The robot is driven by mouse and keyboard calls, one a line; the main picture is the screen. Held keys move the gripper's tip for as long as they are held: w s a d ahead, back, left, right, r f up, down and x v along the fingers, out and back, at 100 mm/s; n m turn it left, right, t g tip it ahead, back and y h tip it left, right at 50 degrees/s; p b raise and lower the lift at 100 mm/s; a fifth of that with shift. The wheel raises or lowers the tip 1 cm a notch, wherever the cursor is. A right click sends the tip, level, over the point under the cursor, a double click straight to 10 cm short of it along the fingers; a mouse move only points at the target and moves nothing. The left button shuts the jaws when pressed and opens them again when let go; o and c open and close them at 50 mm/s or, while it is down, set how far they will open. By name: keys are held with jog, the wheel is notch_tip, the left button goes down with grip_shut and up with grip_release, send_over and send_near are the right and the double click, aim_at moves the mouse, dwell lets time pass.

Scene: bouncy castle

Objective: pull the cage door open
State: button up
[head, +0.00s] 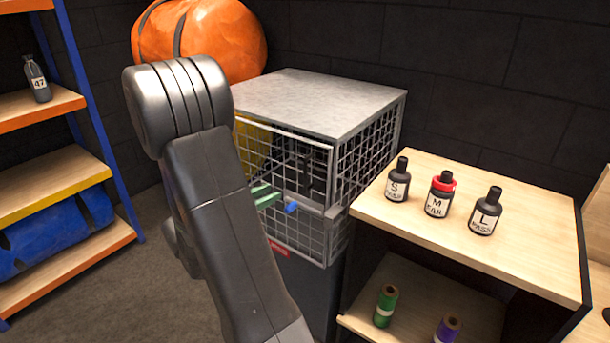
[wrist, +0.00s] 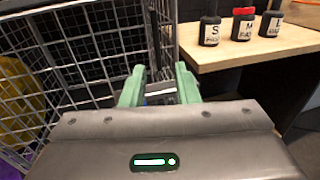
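The wire cage (head: 318,100) has a grey top and mesh sides, and stands in the middle of the head view. Its mesh front door (head: 300,238) faces me; I cannot tell whether it stands slightly ajar. A small blue piece (head: 291,208), perhaps the door's handle, sits at the front, just right of my fingers. My gripper (head: 266,196) has green fingers and is in front of the mesh. In the wrist view the fingers (wrist: 160,87) stand apart, with a pale grey bar (wrist: 160,92) showing in the gap. Contact with it is unclear. My arm hides the cage's left part.
A wooden shelf unit (head: 540,258) with bottles and spools stands close on the right. An orange bundle (head: 235,38) lies behind the cage. A blue-framed rack (head: 95,130) is at left. Free floor (head: 150,220) lies between rack and cage.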

aim_at(305, 189)
jog(key=p+x, duration=0.1)
jog(key=x, duration=1.2)
jog(key=shift+w+d+r, duration=0.1)
jog(key=shift+w, duration=0.3)
grip_shut()
